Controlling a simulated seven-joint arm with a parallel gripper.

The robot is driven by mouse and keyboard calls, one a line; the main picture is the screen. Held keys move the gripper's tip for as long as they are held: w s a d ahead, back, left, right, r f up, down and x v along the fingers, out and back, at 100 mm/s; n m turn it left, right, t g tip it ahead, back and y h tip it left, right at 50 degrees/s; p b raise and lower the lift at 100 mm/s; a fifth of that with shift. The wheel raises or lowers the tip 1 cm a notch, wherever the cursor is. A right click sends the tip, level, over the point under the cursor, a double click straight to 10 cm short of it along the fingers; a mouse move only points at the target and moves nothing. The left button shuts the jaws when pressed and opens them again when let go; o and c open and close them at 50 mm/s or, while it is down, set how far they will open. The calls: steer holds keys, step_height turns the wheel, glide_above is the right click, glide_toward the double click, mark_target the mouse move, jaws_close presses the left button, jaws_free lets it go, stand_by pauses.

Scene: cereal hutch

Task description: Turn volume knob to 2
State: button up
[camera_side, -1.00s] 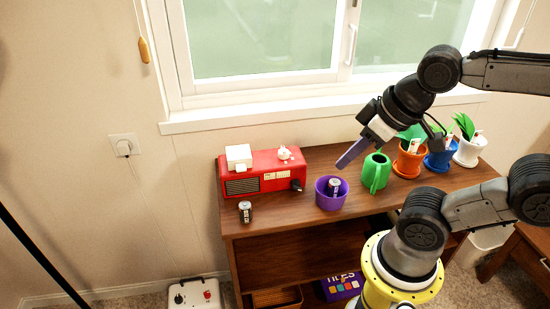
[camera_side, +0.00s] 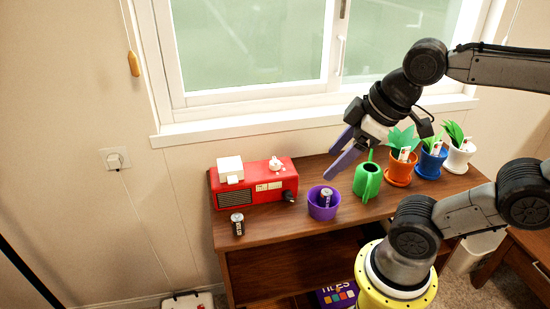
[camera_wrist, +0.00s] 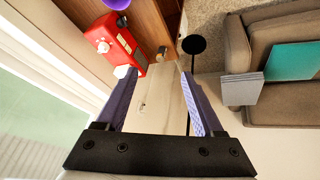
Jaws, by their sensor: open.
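A red radio (camera_side: 250,187) sits on the left of the wooden cabinet, with a speaker grille and a light dial panel on its front. A black knob (camera_side: 289,196) sticks out at the right end of that front; its setting is too small to read. My gripper (camera_side: 331,163) is open and empty, with two purple fingers apart, in the air right of the radio and above the purple pot. In the wrist view the radio (camera_wrist: 117,45) is ahead and left of my gripper (camera_wrist: 158,74), touching nothing visible.
The purple pot (camera_side: 320,211) holds a battery (camera_side: 326,196). Another battery (camera_side: 238,224) stands in front of the radio. A white box (camera_side: 230,168) and a small white figure (camera_side: 276,163) sit on the radio. A green watering can (camera_side: 367,182) and several potted plants stand at right.

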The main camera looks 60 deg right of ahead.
steer(key=w+d+r+n, duration=0.1)
steer(key=w+r+n, duration=0.25)
steer(key=w, duration=0.25)
steer(key=n+g, duration=0.2)
steer(key=g, duration=0.4)
glide_above(275, 159)
step_height(275, 159, down, 9)
step_height(275, 159, down, 13)
jaws_close()
